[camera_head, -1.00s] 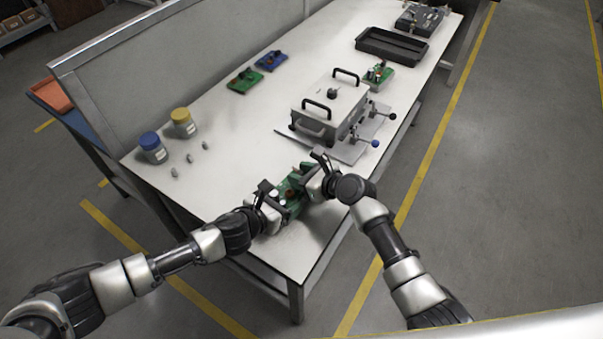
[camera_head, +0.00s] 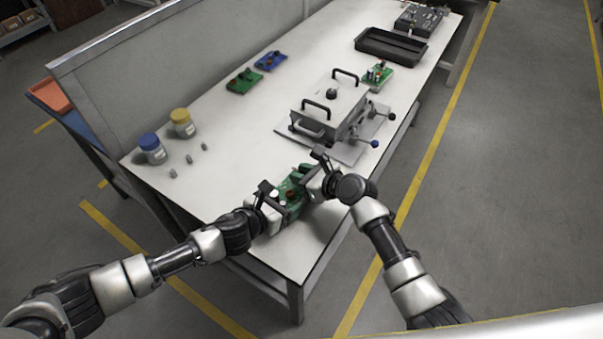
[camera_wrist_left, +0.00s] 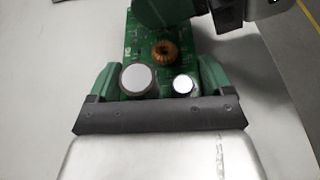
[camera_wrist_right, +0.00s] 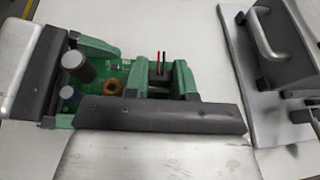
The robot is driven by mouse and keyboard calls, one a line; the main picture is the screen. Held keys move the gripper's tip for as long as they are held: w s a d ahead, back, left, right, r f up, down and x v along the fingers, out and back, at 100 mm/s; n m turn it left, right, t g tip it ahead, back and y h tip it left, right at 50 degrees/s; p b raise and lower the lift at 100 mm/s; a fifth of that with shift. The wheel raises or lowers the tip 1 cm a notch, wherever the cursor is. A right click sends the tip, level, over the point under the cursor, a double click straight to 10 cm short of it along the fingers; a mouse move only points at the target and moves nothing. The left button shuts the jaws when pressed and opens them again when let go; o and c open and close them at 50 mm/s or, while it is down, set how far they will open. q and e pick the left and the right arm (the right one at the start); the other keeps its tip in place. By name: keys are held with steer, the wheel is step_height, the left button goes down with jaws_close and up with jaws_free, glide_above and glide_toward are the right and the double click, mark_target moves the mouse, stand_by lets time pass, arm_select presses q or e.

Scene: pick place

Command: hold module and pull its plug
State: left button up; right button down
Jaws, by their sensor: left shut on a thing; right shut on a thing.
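The module is a green circuit board (camera_wrist_left: 140,45) with a copper coil and two round capacitors. It is at the table's near edge and also shows in the right wrist view (camera_wrist_right: 88,73). My left gripper (camera_head: 277,202) is shut on the board, one finger on each side near the capacitors. My right gripper (camera_head: 308,181) is at the board's other end. In the right wrist view it is shut on a dark plug (camera_wrist_right: 158,77) with a red and a black wire. Whether the plug still sits in its socket is hidden by the fingers.
A grey box fixture (camera_head: 333,105) with black handles stands just beyond my right gripper. Two jars, one blue-lidded (camera_head: 152,150) and one yellow-lidded (camera_head: 183,124), stand at the left. Other boards (camera_head: 243,82) and a black tray (camera_head: 391,46) lie farther back. The table's centre-left is clear.

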arm_select(q)
steer(key=shift+w+a+f, duration=0.1)
steer(key=shift+a+f, duration=0.15)
steer(key=shift+a, duration=0.05)
arm_select(e)
steer(key=shift+w+r, duration=0.1)
steer(key=shift+r, duration=0.3)
arm_select(q)
steer(key=shift+f, duration=0.1)
arm_select(e)
steer(key=shift+r, duration=1.1)
arm_select(q)
steer(key=shift+y, duration=0.3)
arm_select(e)
steer(key=shift+a+r, duration=0.1)
arm_select(q)
steer(key=shift+s, duration=0.2)
arm_select(e)
steer(key=shift+s+a+r, duration=0.1)
steer(key=shift+s+r, duration=0.1)
steer(key=shift+r, duration=0.65)
steer(key=shift+s+a+r, duration=0.1)
steer(key=shift+s+r, duration=0.05)
steer(key=shift+r, duration=0.7)
arm_select(q)
steer(key=shift+d, duration=0.1)
